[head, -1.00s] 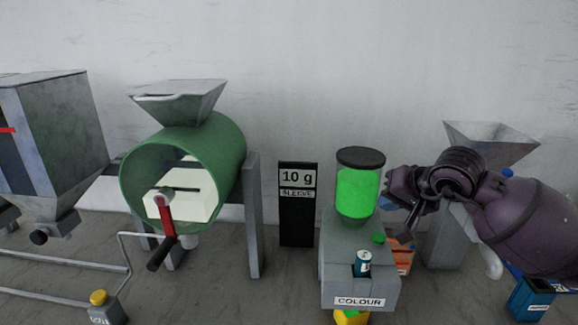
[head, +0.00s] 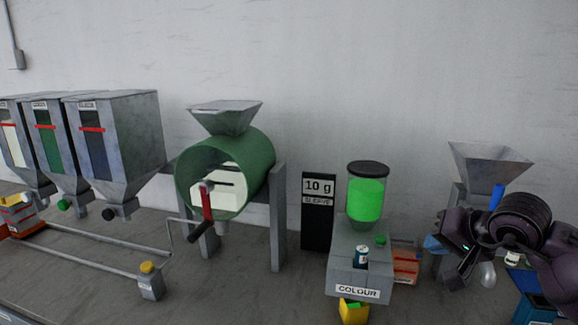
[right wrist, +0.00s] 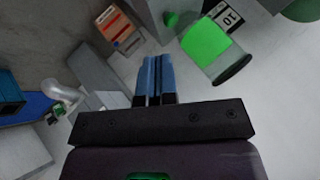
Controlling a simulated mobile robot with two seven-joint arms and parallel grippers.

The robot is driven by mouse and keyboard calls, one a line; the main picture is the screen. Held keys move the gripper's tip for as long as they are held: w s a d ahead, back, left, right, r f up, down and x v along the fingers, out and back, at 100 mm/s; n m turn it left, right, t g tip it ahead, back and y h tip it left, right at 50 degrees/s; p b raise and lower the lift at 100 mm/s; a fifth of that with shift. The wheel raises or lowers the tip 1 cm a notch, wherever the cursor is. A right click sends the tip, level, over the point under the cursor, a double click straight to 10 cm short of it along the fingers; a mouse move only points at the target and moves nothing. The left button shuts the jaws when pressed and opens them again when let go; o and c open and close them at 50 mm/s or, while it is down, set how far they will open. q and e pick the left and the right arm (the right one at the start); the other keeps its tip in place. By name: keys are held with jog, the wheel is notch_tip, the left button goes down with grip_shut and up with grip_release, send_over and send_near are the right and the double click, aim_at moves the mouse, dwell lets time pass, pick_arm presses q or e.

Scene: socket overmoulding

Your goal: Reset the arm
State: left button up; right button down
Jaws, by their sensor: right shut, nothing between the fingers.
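My right gripper (head: 436,243) is at the right of the head view, in front of the grey hopper machine and to the right of the colour dispenser (head: 358,270). In the right wrist view its two blue fingers (right wrist: 154,75) are together with nothing between them. The purple arm comes in from the right edge. The fingers are apart from the dispenser's green jar (head: 366,198), which shows beyond them in the wrist view. My left gripper is not in either view.
A green drum with a red-handled crank (head: 207,207) stands mid-left. Several grey hoppers (head: 130,140) line the left above a rail. A black "10 g" sign (head: 318,225) stands behind the dispenser. A yellow container (head: 353,312) is below it, and a blue bin (head: 533,308) is at lower right.

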jog(key=s+a+m+t+y, duration=0.1)
jog(key=s+a+m+y, duration=0.6)
jog(key=a+m+y, duration=0.3)
jog(key=s+d+f+n+t+h, duration=0.25)
jog(key=d+n+t+h, duration=0.45)
jog(key=n, duration=1)
jog(key=s+d+f+n+t+h, duration=0.3)
jog(key=n+h, duration=0.6)
jog(key=n, duration=0.8)
jog(key=s+d+f+m+g+h, duration=0.3)
jog(key=s+d+f+m+g, duration=0.15)
jog(key=f+m+g, duration=0.4)
jog(key=s+a+f+m+g+y, duration=0.2)
jog(key=s+a+f+m+g, duration=0.25)
jog(key=s, duration=0.45)
jog(key=s+a+f+m+g+y, duration=0.1)
jog(key=s+f+m+g+y, duration=0.1)
jog(key=s+f+m+g, duration=0.35)
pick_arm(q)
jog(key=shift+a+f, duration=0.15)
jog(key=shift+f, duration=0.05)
pick_arm(e)
jog(key=w+f+t, duration=0.4)
jog(key=f+t, duration=0.6)
jog(key=f, duration=0.2)
jog(key=shift+w+f+y, duration=0.2)
jog(key=shift+f+y, duration=0.15)
jog(key=shift+y, duration=0.05)
